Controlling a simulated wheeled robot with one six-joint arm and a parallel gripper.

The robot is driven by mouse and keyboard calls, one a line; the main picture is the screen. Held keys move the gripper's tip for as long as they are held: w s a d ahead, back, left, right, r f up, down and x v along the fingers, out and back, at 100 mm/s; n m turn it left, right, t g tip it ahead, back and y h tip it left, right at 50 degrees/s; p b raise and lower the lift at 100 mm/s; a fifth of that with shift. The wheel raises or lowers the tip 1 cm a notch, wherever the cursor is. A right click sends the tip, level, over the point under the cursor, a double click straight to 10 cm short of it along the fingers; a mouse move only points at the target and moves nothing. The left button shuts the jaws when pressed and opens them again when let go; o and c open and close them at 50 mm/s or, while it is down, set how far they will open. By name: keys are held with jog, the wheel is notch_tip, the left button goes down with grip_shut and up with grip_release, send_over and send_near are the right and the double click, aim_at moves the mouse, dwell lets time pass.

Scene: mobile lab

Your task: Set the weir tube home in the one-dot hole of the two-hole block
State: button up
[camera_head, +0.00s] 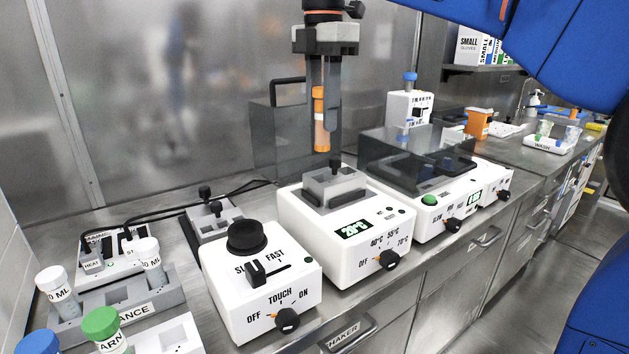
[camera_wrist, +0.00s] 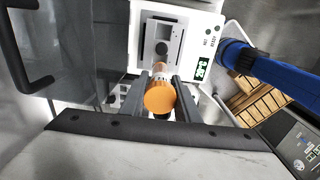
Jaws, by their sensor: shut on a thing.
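The orange-capped tube (camera_head: 320,127), apparently the weir tube, hangs upright between the long fingers of my gripper (camera_head: 323,146), which is shut on it. In the wrist view its round orange cap (camera_wrist: 160,98) faces the camera and hides much of its body. The tube is above a grey block (camera_head: 351,190) set in the top of a white heater, apart from it. This block also shows in the wrist view (camera_wrist: 150,57), with a dark round feature on it. I cannot make out its holes or any dot marks clearly.
The white heater (camera_head: 310,240) has a green display and a dial. A mixer (camera_head: 235,305) with a black cup stands left of it. A machine with a dark clear lid (camera_head: 395,160) is close on the right. A rack (camera_head: 85,310) with tubes is at front left.

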notch_tip(320, 180, down, 10)
jog(key=shift+w+r, duration=0.1)
dwell(0.4)
jog(key=shift+f, duration=0.2)
jog(key=o, duration=1)
jog(key=shift+o, duration=0.2)
jog(key=shift+r, duration=0.1)
notch_tip(320, 180, up, 12)
jog(key=shift+r, duration=0.1)
